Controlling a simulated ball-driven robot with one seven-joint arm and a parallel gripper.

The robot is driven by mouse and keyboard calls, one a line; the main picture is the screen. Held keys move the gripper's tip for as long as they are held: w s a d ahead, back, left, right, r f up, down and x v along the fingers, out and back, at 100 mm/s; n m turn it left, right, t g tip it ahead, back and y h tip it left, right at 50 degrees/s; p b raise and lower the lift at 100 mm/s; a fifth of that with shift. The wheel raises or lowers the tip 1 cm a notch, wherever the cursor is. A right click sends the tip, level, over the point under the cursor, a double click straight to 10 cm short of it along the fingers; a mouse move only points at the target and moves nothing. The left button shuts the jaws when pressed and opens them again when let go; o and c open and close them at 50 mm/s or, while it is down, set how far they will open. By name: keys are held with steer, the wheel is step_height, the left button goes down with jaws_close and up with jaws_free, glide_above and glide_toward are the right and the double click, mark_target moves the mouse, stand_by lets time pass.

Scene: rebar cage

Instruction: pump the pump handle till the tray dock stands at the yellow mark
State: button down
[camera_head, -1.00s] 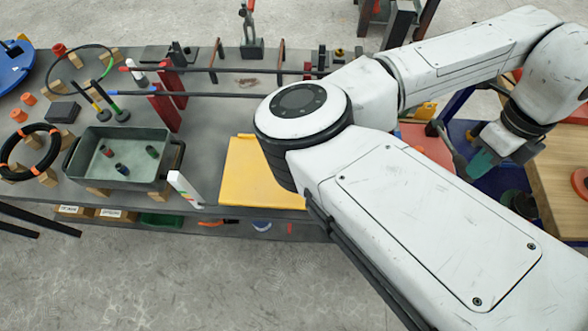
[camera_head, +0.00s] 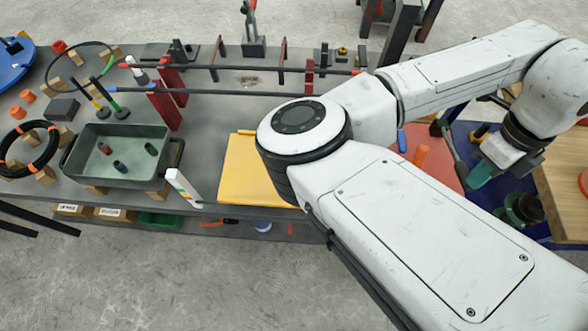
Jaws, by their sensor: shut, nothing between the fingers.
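My gripper (camera_head: 478,172) is at the right, below the white wrist, over a blue surface (camera_head: 484,126). Its teal tip shows, with a grey bar beside it, and it is shut with nothing seen in it. I cannot tell whether it touches the pump handle. I cannot clearly make out the pump handle, the tray dock or the yellow mark. My arm covers much of the middle and right. A red surface (camera_head: 440,166) with an orange peg (camera_head: 421,156) shows left of the gripper.
A grey bench (camera_head: 226,152) at left holds a dark green tray (camera_head: 72,160), a yellow panel (camera_head: 245,172), black rods on red blocks, and cable coils. A wooden tabletop (camera_head: 566,175) stands at right, near dark green round parts (camera_head: 522,209). Bare floor lies in front.

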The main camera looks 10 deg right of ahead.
steer(key=shift+f, duration=0.2)
steer(key=shift+s+f+b, duration=0.2)
steer(key=shift+f+b, duration=0.2)
steer(key=shift+f, duration=0.15)
steer(key=shift+s+a+f+b, duration=0.1)
steer(key=shift+f+b, duration=0.4)
steer(key=shift+f, duration=0.2)
